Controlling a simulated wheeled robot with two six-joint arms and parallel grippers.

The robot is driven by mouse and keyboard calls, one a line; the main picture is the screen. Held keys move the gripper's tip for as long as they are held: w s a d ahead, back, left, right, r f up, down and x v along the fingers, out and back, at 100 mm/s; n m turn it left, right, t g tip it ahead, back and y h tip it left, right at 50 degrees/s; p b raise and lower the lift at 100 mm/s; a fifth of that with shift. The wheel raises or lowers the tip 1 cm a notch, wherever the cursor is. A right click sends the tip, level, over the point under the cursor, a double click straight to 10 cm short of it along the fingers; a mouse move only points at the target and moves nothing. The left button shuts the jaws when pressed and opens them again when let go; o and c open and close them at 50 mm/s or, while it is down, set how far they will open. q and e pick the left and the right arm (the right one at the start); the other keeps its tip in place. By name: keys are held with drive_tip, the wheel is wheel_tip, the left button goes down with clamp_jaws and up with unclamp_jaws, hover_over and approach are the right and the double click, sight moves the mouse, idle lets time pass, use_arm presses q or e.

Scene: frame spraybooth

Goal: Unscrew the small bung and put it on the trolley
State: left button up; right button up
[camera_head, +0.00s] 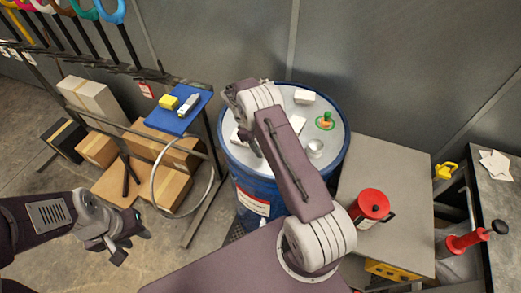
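A blue drum (262,192) with a pale top stands in the middle. On its top are a small green-and-orange piece (325,121) and a short silver cylinder (315,148); I cannot tell which, if either, is the small bung. My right arm reaches across the drum top. Its gripper (250,141) is over the left part of the lid, mostly hidden by the arm, and its fingers are unclear. My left gripper (133,245) is open and empty, left of the drum and apart from it. A grey-topped unit (391,160), possibly the trolley, stands right of the drum.
A red can (370,206) stands on the grey top, whose rear is clear. White blocks (305,97) lie on the drum lid. Left are a blue tray (178,112) with small items, a hanging hoop and cardboard boxes (165,184). A wall closes the back.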

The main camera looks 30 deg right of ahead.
clamp_jaws()
drive_tip(key=shift+r+n+h+p, duration=0.3)
drive_tip(key=shift+n+p, duration=0.45)
drive_tip(key=shift+n, duration=0.05)
drive_tip(key=shift+s+n+t+p, duration=0.1)
drive_tip(key=shift+n+t+p, duration=0.3)
drive_tip(key=shift+n, duration=0.3)
drive_tip(key=shift+f+n+h, duration=0.25)
drive_tip(key=shift+n+h, duration=0.05)
drive_tip(key=shift+r+p, duration=1.4)
drive_tip(key=shift+r, duration=0.75)
